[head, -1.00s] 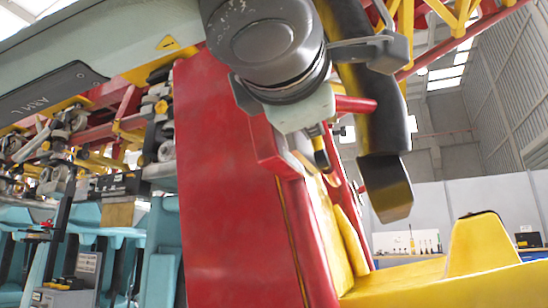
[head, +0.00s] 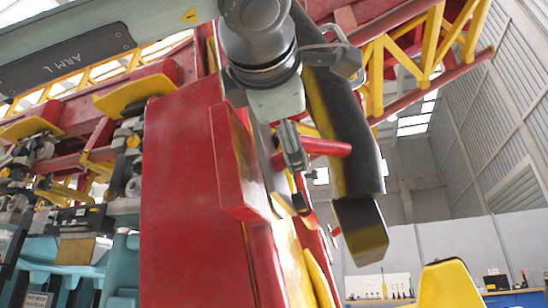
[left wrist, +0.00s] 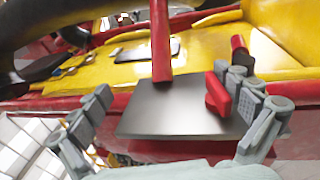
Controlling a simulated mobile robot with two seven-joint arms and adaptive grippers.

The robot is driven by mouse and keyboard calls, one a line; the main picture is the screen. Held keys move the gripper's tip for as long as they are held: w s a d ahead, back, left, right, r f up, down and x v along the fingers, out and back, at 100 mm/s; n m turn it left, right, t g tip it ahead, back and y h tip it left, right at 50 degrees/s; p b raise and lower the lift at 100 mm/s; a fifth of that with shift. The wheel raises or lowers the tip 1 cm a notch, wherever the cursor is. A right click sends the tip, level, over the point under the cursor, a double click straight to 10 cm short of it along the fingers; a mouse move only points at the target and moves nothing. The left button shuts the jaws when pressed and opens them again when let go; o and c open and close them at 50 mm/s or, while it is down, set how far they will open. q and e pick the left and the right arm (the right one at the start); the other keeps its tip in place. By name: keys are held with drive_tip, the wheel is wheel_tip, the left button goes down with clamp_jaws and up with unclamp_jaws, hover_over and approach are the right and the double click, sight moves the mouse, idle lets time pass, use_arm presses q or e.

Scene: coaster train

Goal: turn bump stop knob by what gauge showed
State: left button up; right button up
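My left gripper (head: 291,150) hangs from its arm beside the red side panel (head: 190,200) of the coaster car. In the left wrist view my left gripper (left wrist: 170,88) is open, its two fingers wide apart. Between them lies a dark grey plate (left wrist: 165,108) with a small red knob-like piece (left wrist: 217,95) near its right end, close to the right finger. I see no contact between them. I cannot tell whether this is the bump stop knob. A red bar (left wrist: 160,45) stands above the plate. No gauge can be made out. My right gripper is not in view.
A black and yellow padded restraint (head: 345,140) hangs just right of my left gripper. Red and yellow track framework (head: 425,55) crosses above. A blue bench (head: 505,300) stands far right.

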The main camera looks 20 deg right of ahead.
use_arm(q)
drive_tip(key=shift+t, duration=0.4)
drive_tip(key=r, duration=0.1)
drive_tip(key=a+r, duration=0.1)
drive_tip(key=s+r, duration=0.1)
drive_tip(key=r, duration=0.1)
drive_tip(key=shift+a+r, duration=0.1)
drive_tip(key=shift+a, duration=0.2)
drive_tip(key=f, duration=0.1)
drive_tip(key=d+f+g, duration=0.1)
drive_tip(key=shift+w+d+f, duration=0.1)
drive_tip(key=shift+d+f, duration=0.05)
drive_tip(key=shift+f, duration=0.15)
drive_tip(key=shift+c, duration=0.3)
drive_tip(key=shift+s+a+f, duration=0.25)
drive_tip(key=shift+s+f, duration=0.1)
drive_tip(key=shift+s, duration=0.35)
drive_tip(key=c, duration=0.4)
drive_tip(key=shift+v, duration=1.35)
drive_tip(key=c, duration=0.3)
drive_tip(key=v, duration=0.2)
drive_tip(key=shift+s+a+r, duration=0.2)
drive_tip(key=shift+s+a, duration=0.1)
drive_tip(key=c, duration=0.4)
drive_tip(key=shift+s+a+f, duration=0.25)
drive_tip(key=shift+s+f, duration=0.4)
drive_tip(key=shift+s, duration=0.3)
